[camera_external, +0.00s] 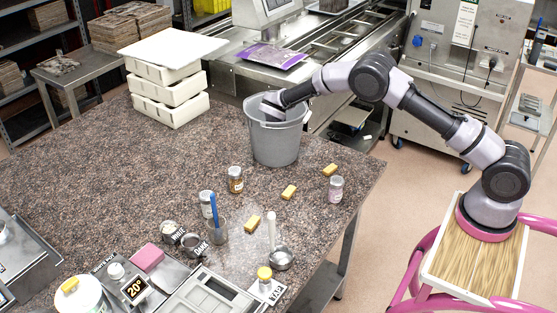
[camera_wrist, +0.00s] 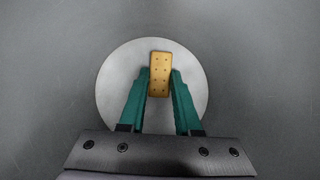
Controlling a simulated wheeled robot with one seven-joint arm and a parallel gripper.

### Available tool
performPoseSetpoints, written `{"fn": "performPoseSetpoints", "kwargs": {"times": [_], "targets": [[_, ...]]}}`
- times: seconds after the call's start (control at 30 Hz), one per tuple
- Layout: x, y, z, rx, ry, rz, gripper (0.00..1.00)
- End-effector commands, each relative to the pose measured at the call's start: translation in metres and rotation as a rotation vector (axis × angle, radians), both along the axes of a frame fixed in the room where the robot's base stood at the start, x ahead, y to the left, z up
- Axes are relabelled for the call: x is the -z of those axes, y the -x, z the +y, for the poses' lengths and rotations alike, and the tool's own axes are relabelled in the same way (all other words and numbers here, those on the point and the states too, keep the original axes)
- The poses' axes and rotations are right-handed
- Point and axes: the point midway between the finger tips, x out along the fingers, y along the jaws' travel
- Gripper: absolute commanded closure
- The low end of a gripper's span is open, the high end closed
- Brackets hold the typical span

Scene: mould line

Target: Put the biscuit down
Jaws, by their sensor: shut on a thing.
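A golden-brown rectangular biscuit (camera_wrist: 160,70) with small holes is between the two green fingertips of my gripper (camera_wrist: 160,84) in the wrist view. The fingers are shut on it. Beneath it is a pale round surface ringed by grey, which looks like the inside bottom of the grey bucket. In the external view the grey bucket (camera_external: 275,142) stands on the table, and my arm's end dips into its mouth, so the biscuit and fingertips are hidden there. How far the biscuit is above the bottom is unclear.
Several yellow biscuits lie on the speckled table (camera_external: 110,165), including one near the middle (camera_external: 289,192). Jars, a pot with a blue-handled tool (camera_external: 217,230) and a small metal pan (camera_external: 281,259) stand nearby. White stacked trays (camera_external: 170,95) stand at the back left. The table's left middle is clear.

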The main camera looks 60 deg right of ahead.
Motion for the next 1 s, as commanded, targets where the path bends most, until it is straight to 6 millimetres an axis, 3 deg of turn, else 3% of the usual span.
{"fn": "performPoseSetpoints", "kwargs": {"times": [0.07, 0.1, 0.17, 0.57, 1.0], "targets": [[0.003, 0.000, 0.000, 0.000, 0.000, 0.001, 1.00], [0.003, 0.000, 0.000, 0.000, 0.000, 0.000, 0.57], [0.002, 0.000, 0.000, 0.000, 0.000, 0.000, 0.38], [-0.004, 0.000, 0.001, 0.000, 0.000, -0.001, 0.38], [-0.083, 0.013, 0.032, 0.000, -0.001, -0.002, 0.38]]}}
